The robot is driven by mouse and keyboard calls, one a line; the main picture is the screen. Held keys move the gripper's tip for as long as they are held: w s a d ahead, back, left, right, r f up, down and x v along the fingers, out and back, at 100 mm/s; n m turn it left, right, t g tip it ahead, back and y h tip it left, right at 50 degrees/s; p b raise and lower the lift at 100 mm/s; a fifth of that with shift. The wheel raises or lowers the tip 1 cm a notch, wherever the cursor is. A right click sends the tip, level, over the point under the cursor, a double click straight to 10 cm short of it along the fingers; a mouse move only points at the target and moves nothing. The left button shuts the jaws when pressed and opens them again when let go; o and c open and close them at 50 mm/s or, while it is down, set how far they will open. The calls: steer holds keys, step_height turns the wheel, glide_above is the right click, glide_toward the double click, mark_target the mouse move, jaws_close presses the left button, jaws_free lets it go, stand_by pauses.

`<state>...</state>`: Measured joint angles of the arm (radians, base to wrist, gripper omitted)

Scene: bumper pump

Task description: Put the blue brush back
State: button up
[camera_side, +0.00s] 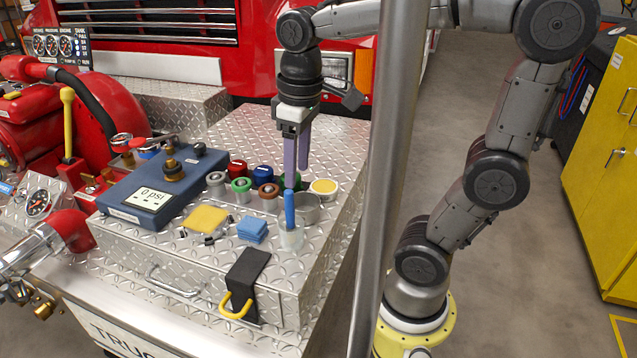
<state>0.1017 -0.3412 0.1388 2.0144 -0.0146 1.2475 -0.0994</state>
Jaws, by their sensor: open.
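The blue brush (289,209) stands nearly upright, with its lower end in a small clear cup (292,239) near the right front of the diamond-plate deck. My gripper (297,178) points down above it, with its two long purple fingers apart and nothing seen between them. The nearer finger's tip shows just above the top of the brush. I cannot tell from this one view whether they touch. The brush's bristles are not clear inside the cup.
A yellow sponge (206,220), a stack of blue cloths (252,231) and a blue gauge box (160,185) lie left. A grey pole (392,180) rises at the right.

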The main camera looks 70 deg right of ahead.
steer(key=s+a+f+t, duration=0.2)
steer(key=s+t, duration=0.2)
steer(key=s, duration=0.3)
steer(key=shift+a+f+t, duration=0.3)
steer(key=shift+a+f, duration=0.05)
steer(key=shift+f, duration=0.05)
stand_by(0.8)
